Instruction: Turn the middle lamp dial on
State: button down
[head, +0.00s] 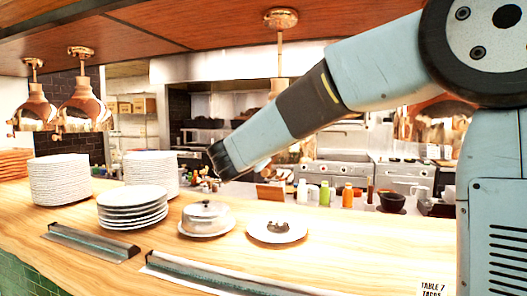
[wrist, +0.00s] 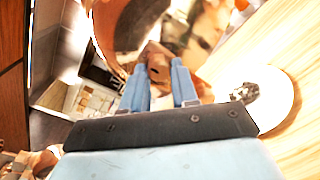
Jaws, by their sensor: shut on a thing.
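The middle lamp hangs on a copper stem (head: 280,50) in the head view. Most of its shade is hidden behind my arm. Which way the dial's mark points cannot be told.
Two copper lamps (head: 84,106) hang at the left. Below, the wooden counter (head: 380,255) holds plate stacks (head: 60,180), a covered dish (head: 206,215) and a plate (head: 262,232) with a small item. Bottles (head: 325,193) stand behind.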

jog(key=shift+f, duration=0.25)
jog(key=c, duration=1.1)
grip_release()
jog(key=shift+o, duration=1.2)
jog(key=shift+r, duration=0.15)
jog(key=v, duration=1.3)
jog(key=shift+s, duration=0.3)
jog(key=shift+a, duration=0.1)
